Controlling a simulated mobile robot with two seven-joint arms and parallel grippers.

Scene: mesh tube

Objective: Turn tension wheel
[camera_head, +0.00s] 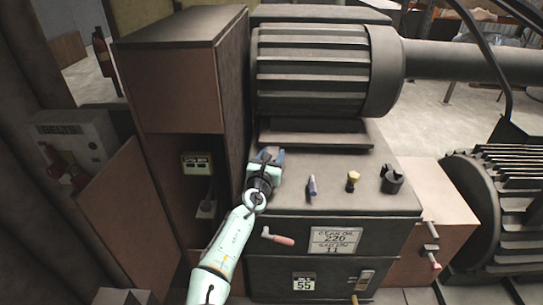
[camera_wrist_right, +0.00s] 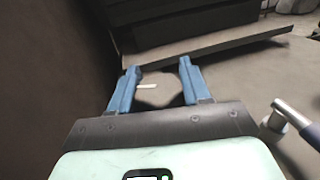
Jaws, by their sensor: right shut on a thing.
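My right gripper (camera_head: 268,156) reaches down to the left end of the dark machine top (camera_head: 335,205), below the big ribbed motor. In the right wrist view its two blue fingers (camera_wrist_right: 160,72) stand apart, one on each side of a dark rounded thing with a pale mark (camera_wrist_right: 165,92), which looks like the tension wheel. The fingers are shut on it. In the head view the gripper hides this wheel. My left gripper is not in view.
To the right on the same top stand a blue-grey lever (camera_head: 312,187), a yellowish knob (camera_head: 352,180) and a black knob (camera_head: 392,180). A crank handle (camera_head: 278,237) sticks out of the front. A tall cabinet (camera_head: 170,90) rises close on the left; the ribbed motor (camera_head: 312,75) stands behind.

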